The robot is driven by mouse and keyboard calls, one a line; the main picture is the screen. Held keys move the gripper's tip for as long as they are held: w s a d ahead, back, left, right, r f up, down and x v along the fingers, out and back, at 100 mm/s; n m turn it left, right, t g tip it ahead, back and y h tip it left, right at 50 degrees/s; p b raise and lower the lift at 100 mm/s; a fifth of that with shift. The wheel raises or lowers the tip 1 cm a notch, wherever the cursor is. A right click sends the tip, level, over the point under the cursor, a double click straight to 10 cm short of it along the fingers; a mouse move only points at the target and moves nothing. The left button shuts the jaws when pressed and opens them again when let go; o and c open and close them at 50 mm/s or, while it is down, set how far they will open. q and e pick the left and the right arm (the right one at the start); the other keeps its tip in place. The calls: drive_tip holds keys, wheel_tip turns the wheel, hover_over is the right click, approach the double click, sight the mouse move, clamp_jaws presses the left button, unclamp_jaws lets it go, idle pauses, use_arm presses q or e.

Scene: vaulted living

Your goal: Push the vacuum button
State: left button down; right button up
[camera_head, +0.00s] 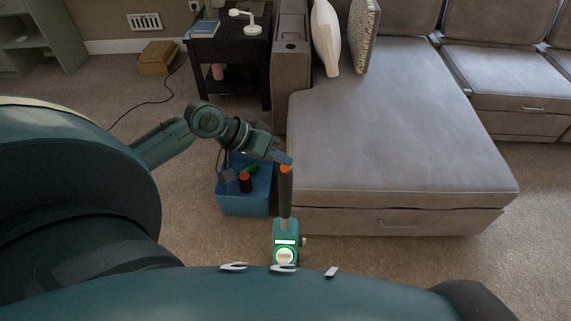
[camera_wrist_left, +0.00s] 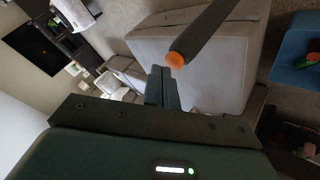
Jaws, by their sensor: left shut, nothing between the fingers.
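The upright vacuum (camera_head: 285,197) stands in front of the sofa in the head view, with a dark handle and a teal lower body. The body carries a lit panel and a round pale part. The handle's orange end (camera_head: 286,168) points up; it also shows in the left wrist view (camera_wrist_left: 176,60). My left gripper (camera_head: 284,158) is shut and empty, its fingertips close above the orange end. In the left wrist view its closed fingers (camera_wrist_left: 159,74) lie just beside the orange end; I cannot tell whether they touch. My right gripper is out of view.
A grey sofa (camera_head: 390,130) is right behind the vacuum. A blue bin (camera_head: 245,203) with several items stands left of it. A black side table (camera_head: 230,55) with a lamp is at the back. Carpet is clear at right front.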

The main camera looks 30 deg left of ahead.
use_arm(q)
drive_tip(key=shift+f, duration=0.15)
idle(0.4)
drive_tip(key=shift+f, duration=0.35)
drive_tip(key=shift+r, duration=0.1)
drive_tip(key=shift+r+p, duration=0.4)
drive_tip(key=shift+p, duration=0.6)
